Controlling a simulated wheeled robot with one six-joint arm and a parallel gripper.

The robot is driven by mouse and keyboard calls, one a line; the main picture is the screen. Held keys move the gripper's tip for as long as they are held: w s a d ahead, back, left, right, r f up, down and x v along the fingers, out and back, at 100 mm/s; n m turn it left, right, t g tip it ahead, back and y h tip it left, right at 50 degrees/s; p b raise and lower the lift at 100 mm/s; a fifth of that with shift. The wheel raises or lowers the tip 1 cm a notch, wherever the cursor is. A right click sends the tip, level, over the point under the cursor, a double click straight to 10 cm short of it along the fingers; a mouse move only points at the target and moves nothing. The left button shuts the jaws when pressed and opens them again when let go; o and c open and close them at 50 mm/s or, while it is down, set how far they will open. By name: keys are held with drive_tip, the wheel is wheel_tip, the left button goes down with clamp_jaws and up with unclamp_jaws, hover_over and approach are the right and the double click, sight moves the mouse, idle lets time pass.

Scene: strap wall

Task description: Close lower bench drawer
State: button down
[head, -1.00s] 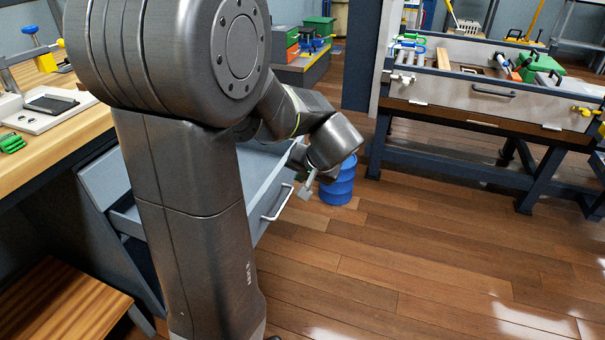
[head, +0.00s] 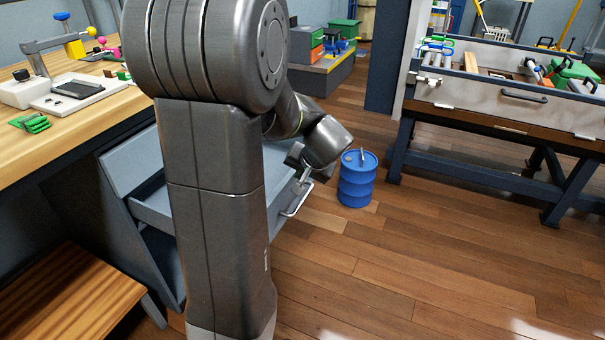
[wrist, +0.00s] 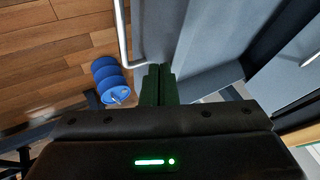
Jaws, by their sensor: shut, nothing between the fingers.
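The grey-blue bench drawer (head: 277,190) stands pulled out from the workbench at the left in the head view. My arm hides its middle. Its pale bar handle (head: 297,197) is on the front, facing right. In the wrist view the drawer (wrist: 210,40) fills the upper middle, with the handle (wrist: 122,32) along its left side. My gripper (head: 304,174) is at the drawer front, close to the upper end of the handle. In the wrist view its dark green fingers (wrist: 158,76) are together and empty, beside the handle's end. I cannot tell whether they touch the drawer.
A blue barrel (head: 357,180) stands on the floor just right of the drawer. The wooden workbench top (head: 95,100) is above the drawer at the left, with a wooden step (head: 65,295) below. Another bench (head: 500,125) is at the right. The floor in front is clear.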

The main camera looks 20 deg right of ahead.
drive_tip(key=w+a+p, duration=1.3)
drive_tip(key=w+a, duration=0.6)
drive_tip(key=w, duration=0.3)
drive_tip(key=shift+w+a, duration=0.2)
drive_tip(key=shift+w, duration=0.15)
drive_tip(key=shift+s+d, duration=0.1)
